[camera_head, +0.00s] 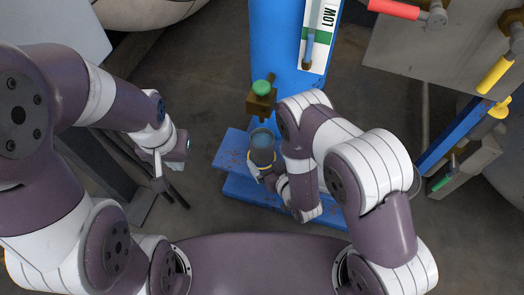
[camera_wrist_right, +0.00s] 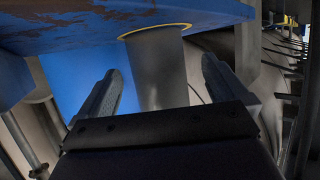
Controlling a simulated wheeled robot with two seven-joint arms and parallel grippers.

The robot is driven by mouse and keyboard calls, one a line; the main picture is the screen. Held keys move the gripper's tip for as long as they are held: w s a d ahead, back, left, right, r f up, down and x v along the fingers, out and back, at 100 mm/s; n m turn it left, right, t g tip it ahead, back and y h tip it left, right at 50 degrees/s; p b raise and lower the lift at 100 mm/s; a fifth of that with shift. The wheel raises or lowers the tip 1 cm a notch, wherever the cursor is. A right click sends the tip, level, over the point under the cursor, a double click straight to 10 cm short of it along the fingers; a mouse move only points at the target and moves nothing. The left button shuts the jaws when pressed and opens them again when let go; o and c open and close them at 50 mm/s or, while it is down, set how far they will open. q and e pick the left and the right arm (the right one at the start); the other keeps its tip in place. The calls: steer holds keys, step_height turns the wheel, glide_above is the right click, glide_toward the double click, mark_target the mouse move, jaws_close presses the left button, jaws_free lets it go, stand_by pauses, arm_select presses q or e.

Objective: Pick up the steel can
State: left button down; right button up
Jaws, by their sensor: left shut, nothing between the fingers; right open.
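The steel can (camera_head: 262,150) stands upright on a low blue platform (camera_head: 232,150) under a small tap with a green knob. Its open top shows a dark bluish inside. In the right wrist view the grey can (camera_wrist_right: 160,70) lies between my right gripper's two fingers, with a yellow ring where it meets the blue surface. My right gripper (camera_wrist_right: 161,72) is open, its fingers apart on either side of the can with gaps visible. In the head view my right arm partly hides it. My left gripper (camera_head: 173,191) is shut and empty, left of the platform.
The tap with the green knob (camera_head: 262,88) hangs just above and behind the can. A tall blue column (camera_head: 275,40) rises behind it. Red and yellow handles (camera_head: 394,9) are at the upper right. Dark floor is open left of the column.

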mark_target(267, 157)
steer(key=b+x, duration=0.1)
steer(key=x, duration=0.1)
steer(key=b+x, duration=0.2)
steer(key=shift+w+f, duration=0.25)
steer(key=shift+w, duration=0.1)
steer(key=shift+w+a, duration=0.1)
steer(key=shift+w, duration=0.2)
steer(key=shift+r, duration=0.1)
steer(key=c, duration=1.1)
steer(key=shift+r, duration=0.2)
steer(key=shift+r+p, duration=1.45)
steer(key=shift+r, duration=0.4)
steer(key=s+d+r+p, duration=0.3)
steer(key=d+r+p, duration=0.3)
steer(key=d, duration=0.5)
steer(key=shift+s+r, duration=0.35)
steer(key=shift+r, duration=0.15)
